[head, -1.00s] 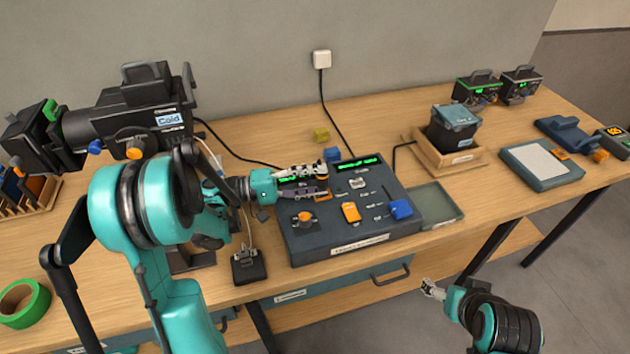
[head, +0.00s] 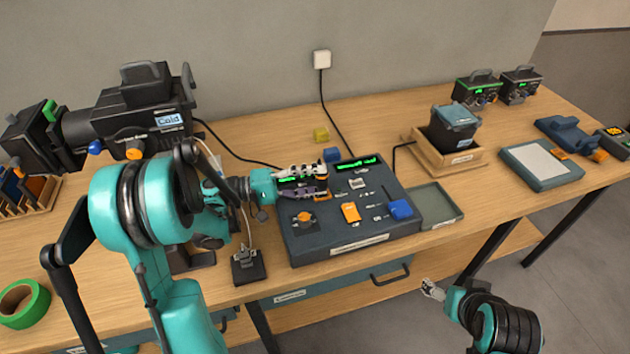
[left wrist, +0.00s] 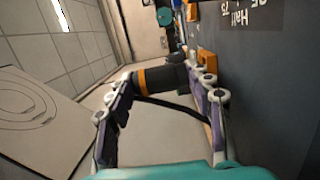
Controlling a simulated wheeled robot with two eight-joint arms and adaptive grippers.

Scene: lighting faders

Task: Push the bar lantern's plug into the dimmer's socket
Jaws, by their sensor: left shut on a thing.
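My left gripper (head: 322,178) is over the left part of the dark console (head: 375,238). In the left wrist view, its fingers (left wrist: 172,88) are shut on a dark cylindrical piece with an orange band (left wrist: 165,78). The piece lies crosswise between the fingers, its inner end towards the console face (left wrist: 265,85). Whether it is the lantern's plug, and whether it touches the console, I cannot tell. A dark strip, perhaps a cable, curves below it. The dimmer's socket cannot be made out. My right gripper (head: 432,290) is small, in front of the table, apart from everything.
The console carries an orange block (head: 350,212) and a blue block (head: 400,209). A small black stand (head: 248,268) is at the table's front edge. A large lamp (head: 130,115) stands at the left. A green tray (head: 450,218) and a wooden crate (head: 465,165) are to the right.

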